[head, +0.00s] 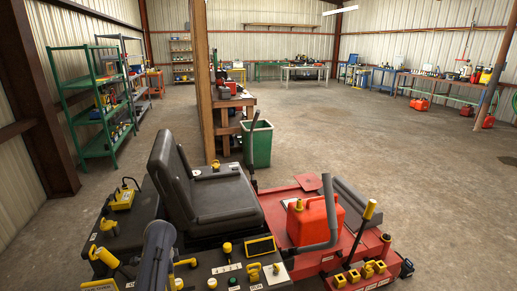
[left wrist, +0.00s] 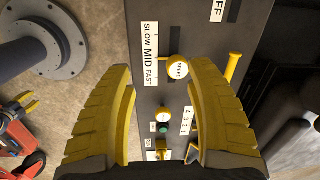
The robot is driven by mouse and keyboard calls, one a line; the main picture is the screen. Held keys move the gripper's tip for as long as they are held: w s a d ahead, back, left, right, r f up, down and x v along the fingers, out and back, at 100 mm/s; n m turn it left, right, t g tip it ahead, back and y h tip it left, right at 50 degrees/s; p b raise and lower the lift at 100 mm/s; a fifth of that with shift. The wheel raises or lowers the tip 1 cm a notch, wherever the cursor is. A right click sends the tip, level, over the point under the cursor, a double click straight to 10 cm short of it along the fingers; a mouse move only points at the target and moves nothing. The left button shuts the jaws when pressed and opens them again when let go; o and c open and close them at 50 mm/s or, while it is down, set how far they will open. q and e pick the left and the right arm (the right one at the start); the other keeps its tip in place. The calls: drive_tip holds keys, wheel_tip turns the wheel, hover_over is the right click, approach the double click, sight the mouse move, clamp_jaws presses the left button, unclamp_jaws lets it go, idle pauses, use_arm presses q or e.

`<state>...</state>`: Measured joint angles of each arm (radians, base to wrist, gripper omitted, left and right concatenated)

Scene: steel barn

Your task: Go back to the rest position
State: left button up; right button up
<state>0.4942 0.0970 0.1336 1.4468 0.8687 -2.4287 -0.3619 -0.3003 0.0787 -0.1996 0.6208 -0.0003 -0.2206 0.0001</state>
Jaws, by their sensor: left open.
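In the left wrist view my left gripper (left wrist: 152,75) has its two yellow ridged fingers spread wide, with nothing between them. Beyond the fingers is a dark control panel (left wrist: 145,90) with a SLOW MID FAST label and a round yellow-rimmed SPEED knob (left wrist: 178,70). A smaller knob (left wrist: 162,115), a green button (left wrist: 163,129) and a yellow lever (left wrist: 232,66) are on the same panel. I cannot tell the gap between fingertips and panel. I cannot clearly pick out either gripper in the head view.
The ride-on machine fills the near head view, with a black seat (head: 205,185) and a red fuel can (head: 312,220). A green bin (head: 258,144) and wooden post (head: 203,85) stand behind. Green shelves (head: 98,100) line the left. Open floor (head: 330,130) lies beyond.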

use_arm(q)
drive_tip(key=s+f+n+t+y, duration=0.2)
drive_tip(key=s+f, duration=0.1)
drive_tip(key=s, duration=0.6)
drive_tip(key=s+f+n+t+y, duration=0.1)
drive_tip(key=s+f, duration=0.2)
drive_tip(key=s, duration=0.6)
drive_tip(key=s+d+r+n+t, duration=0.1)
drive_tip(key=s+d+r+t, duration=0.1)
drive_tip(key=s+r, duration=0.35)
drive_tip(key=s+d+r+n+t, duration=0.1)
drive_tip(key=s+d+r+t, duration=0.15)
drive_tip(key=s, duration=0.65)
drive_tip(key=s+d+f+g+h, duration=0.1)
drive_tip(key=d+f+g, duration=0.15)
drive_tip(key=f, duration=1.25)
drive_tip(key=s+d+f+g+h, duration=0.1)
drive_tip(key=d+f, duration=0.2)
drive_tip(key=f, duration=1.2)
drive_tip(key=s+f+n+g+h, duration=0.2)
drive_tip(key=s+f+n+g, duration=0.1)
drive_tip(key=s+f, duration=1.8)
drive_tip(key=shift+s+f+n, duration=0.15)
drive_tip(key=shift+s+n, duration=0.25)
drive_tip(key=shift+s, duration=0.5)
drive_tip(key=shift+o, duration=0.2)
